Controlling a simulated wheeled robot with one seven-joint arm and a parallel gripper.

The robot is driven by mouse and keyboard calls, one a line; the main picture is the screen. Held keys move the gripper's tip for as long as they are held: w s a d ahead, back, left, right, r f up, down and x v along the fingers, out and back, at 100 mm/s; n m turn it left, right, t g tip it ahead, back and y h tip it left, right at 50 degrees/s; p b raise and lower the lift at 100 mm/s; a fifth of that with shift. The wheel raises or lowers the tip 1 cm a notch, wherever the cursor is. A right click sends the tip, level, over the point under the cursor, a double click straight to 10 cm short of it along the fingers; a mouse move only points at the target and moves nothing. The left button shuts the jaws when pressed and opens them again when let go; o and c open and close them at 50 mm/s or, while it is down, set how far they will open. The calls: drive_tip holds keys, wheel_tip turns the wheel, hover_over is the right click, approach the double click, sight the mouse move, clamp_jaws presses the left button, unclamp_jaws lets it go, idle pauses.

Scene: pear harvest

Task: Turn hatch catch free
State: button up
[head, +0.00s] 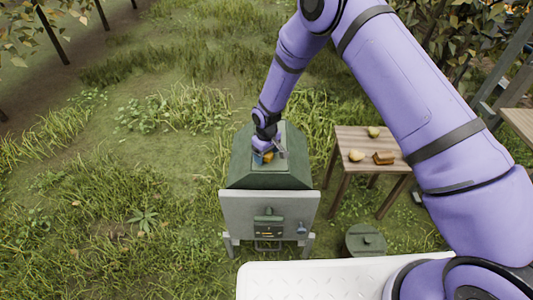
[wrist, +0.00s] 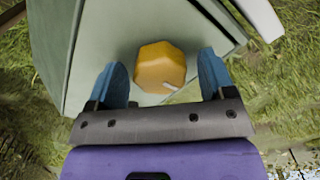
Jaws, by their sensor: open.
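The hatch catch is a yellow-orange faceted knob (wrist: 160,66) with a small pale mark on its lower edge, on the sloped green top of a box. My gripper (wrist: 166,80) is open, with one blue finger on either side of the knob and a gap showing on both sides. In the head view my gripper (head: 264,156) is over the top of the green box (head: 240,170), with a bit of the knob (head: 268,157) showing beside it. The wrist hides part of the hatch there.
The box's pale front panel (head: 238,212) carries a dark green fitting (head: 268,226). A wooden table (head: 362,138) at right bears a green pear (head: 374,132), a yellow pear (head: 356,155) and a brown block (head: 383,158). A green lidded bin (head: 366,240) stands in front. Grass lies open at left.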

wheel_tip(320, 180, up, 11)
idle(0.6)
idle(0.3)
drive_tip(key=s+d+r+m+t, duration=0.1)
drive_tip(key=s+d+r, duration=0.2)
drive_tip(key=d+r, duration=0.5)
drive_tip(key=s+d+r+m+t, duration=0.1)
drive_tip(key=s+d+r+m, duration=0.15)
drive_tip(key=r, duration=0.95)
drive_tip(key=s+d+r+m+t, duration=0.1)
drive_tip(key=s+d+r, duration=0.2)
drive_tip(key=d+r, duration=0.6)
drive_tip(key=s+d+r+m, duration=0.2)
drive_tip(key=s+d+r, duration=0.3)
drive_tip(key=s+r, duration=0.6)
drive_tip(key=s+d+m+t, duration=0.1)
drive_tip(key=s+d, duration=0.1)
drive_tip(key=s, duration=0.5)
drive_tip(key=s+d+m+t, duration=0.1)
drive_tip(key=s+d, duration=0.1)
drive_tip(key=s, duration=0.6)
drive_tip(key=shift+d+r, duration=0.3)
drive_tip(key=shift+d, duration=0.05)
